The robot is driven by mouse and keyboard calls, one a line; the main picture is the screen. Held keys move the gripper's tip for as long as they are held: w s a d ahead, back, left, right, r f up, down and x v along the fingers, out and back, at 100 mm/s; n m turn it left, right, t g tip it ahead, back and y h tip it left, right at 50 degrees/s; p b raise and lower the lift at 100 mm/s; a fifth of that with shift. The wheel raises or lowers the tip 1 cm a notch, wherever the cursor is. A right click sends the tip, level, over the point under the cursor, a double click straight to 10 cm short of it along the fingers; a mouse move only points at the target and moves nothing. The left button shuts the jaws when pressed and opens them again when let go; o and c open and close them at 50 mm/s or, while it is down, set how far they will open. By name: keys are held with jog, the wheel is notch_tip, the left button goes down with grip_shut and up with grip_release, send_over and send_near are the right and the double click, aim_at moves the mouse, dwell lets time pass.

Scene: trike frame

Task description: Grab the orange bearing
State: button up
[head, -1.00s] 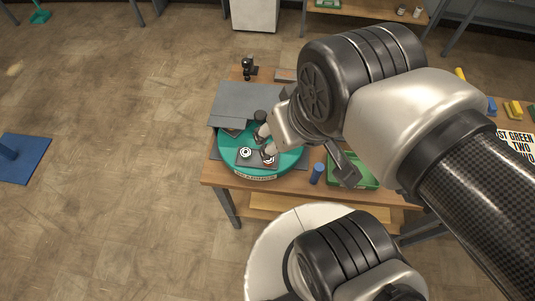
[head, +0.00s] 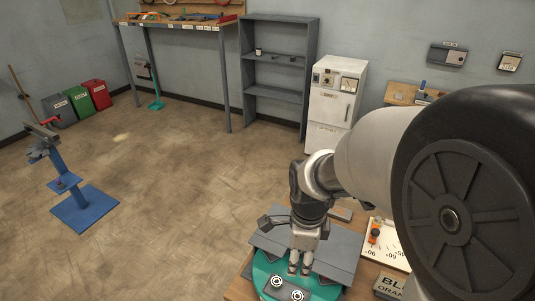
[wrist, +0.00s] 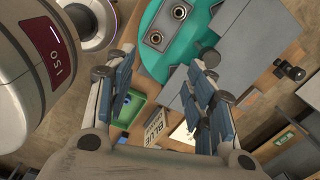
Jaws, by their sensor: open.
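Two small ring-shaped bearings sit on a grey block on the round teal turntable (head: 262,266). In the head view they are the left bearing (head: 277,281) and the right bearing (head: 297,295). The wrist view shows the upper bearing (wrist: 180,12) and the lower bearing (wrist: 155,38) on the teal turntable (wrist: 205,20). I cannot tell by colour which is the orange one. My gripper (head: 300,269) points down over the turntable, close behind the bearings in the head view. In the wrist view my gripper (wrist: 162,62) is open, with nothing between its fingers.
Grey panels (head: 343,255) lie around the turntable on the wooden bench. A green tray (wrist: 142,90) and a lettered sign (wrist: 157,127) show between the fingers in the wrist view. A white cabinet (head: 333,105) and grey shelving (head: 275,65) stand behind. Open floor lies left.

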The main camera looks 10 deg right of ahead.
notch_tip(320, 180, down, 4)
jog(key=w+m, duration=0.1)
jog(key=m, duration=0.2)
jog(key=b, duration=0.4)
send_over(296, 293)
jog(key=a, duration=0.1)
jog(key=shift+m+g, duration=0.3)
notch_tip(296, 293, down, 12)
jog(key=shift+s+r, duration=0.1)
jog(key=f, duration=0.1)
jog(key=f+b, duration=0.1)
jog(key=f, duration=0.1)
jog(key=f+b, duration=0.1)
jog(key=shift+s+d+f, duration=0.3)
jog(key=shift+d+f, duration=0.1)
jog(key=shift+w+f, duration=0.1)
jog(key=shift+f, duration=0.2)
jog(key=shift+c, duration=0.3)
jog(key=c, duration=1.1)
